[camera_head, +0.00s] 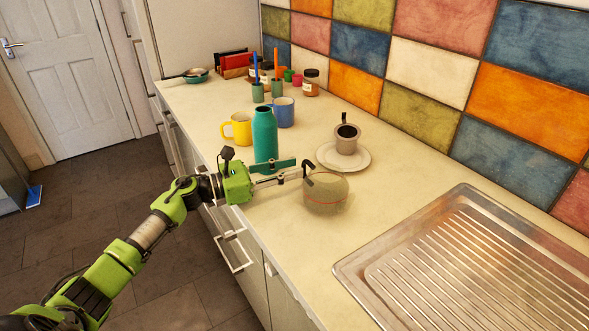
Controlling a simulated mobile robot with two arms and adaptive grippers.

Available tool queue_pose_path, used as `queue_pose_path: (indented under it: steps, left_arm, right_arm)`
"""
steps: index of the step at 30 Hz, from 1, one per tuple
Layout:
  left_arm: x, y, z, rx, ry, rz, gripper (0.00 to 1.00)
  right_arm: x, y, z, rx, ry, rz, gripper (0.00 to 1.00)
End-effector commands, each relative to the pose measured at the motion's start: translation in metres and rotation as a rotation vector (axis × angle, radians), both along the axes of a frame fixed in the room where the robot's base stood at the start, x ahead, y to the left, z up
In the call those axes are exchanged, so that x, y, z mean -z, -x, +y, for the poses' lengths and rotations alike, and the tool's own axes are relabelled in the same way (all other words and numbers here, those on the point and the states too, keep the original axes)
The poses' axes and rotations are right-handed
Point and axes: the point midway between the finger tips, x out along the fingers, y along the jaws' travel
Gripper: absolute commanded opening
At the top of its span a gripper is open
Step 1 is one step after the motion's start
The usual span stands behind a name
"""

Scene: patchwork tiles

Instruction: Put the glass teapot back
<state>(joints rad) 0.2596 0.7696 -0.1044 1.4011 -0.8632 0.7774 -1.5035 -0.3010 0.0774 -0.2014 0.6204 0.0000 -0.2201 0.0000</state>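A round, squat, see-through vessel (326,196) with a reddish band and a dark hooked handle on its left stands on the counter; I take it for the glass teapot. My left gripper (290,174) reaches in from the left, its fingertips right beside that handle. Whether the fingers are open or closed around the handle cannot be made out. A metal cup-like pot (346,140) with a dark upright handle stands on a white plate (361,160) behind the teapot. My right gripper is not in view.
A tall teal bottle (265,135) stands just behind my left gripper, with yellow (238,130) and blue (283,113) mugs beyond. Jars and small pots stand farther back. A ribbed metal sink drainer (470,270) fills the front right. Bare counter (300,245) lies before the teapot.

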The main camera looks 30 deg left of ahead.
Motion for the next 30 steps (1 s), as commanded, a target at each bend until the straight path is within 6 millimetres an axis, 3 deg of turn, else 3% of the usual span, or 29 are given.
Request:
queue_pose_path:
  steps: [3,10,30]
  left_arm:
    - [0.006,0.018,0.015,0.001,-0.003,0.003,0.26]
    - [0.003,0.040,0.035,0.001,-0.001,0.002,0.26]
    - [0.001,0.044,0.038,0.003,0.000,0.000,0.26]
  right_arm:
    - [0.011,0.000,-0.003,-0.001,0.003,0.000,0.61]
    - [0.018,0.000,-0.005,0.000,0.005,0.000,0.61]
    - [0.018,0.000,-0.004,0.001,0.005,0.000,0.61]
